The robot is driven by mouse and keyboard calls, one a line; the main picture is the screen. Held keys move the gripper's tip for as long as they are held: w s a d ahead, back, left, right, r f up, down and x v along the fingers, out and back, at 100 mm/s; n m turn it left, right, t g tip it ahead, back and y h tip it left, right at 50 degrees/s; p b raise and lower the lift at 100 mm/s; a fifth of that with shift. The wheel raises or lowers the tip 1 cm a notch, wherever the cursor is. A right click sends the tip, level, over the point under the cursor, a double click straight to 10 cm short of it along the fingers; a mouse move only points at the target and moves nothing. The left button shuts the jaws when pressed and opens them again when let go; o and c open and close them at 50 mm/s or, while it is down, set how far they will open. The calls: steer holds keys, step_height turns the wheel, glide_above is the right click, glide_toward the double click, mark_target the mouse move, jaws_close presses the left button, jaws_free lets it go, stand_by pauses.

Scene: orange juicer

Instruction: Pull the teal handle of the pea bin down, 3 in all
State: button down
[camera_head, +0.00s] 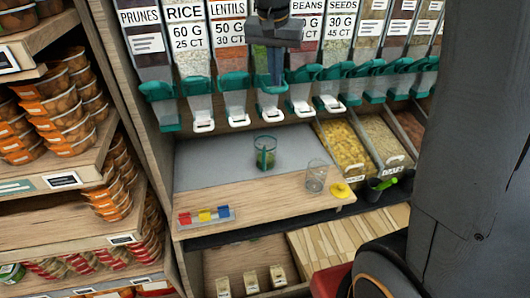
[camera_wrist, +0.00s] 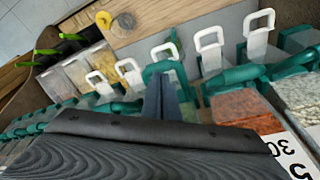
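The pea bin is in the middle of the dispenser row in the head view, between the lentils and beans bins, with its label hidden by my gripper. A glass (camera_head: 264,152) with green contents stands below.
An empty glass (camera_head: 316,176) and a yellow item (camera_head: 341,190) are on the wooden counter (camera_head: 275,200). A rack with red, yellow and blue pieces (camera_head: 205,216) lies at its front left. Open grain bins (camera_head: 345,146) are on the right; shelves of packed tubs (camera_head: 55,115) stand left.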

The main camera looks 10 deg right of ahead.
steer(key=shift+w+r+p, duration=0.25)
steer(key=shift+r+p, duration=0.85)
steer(key=shift+r, duration=0.35)
steer(key=shift+w+r+p, duration=0.2)
steer(key=shift+r+p, duration=0.85)
steer(key=shift+r, duration=0.4)
steer(key=shift+f, duration=0.15)
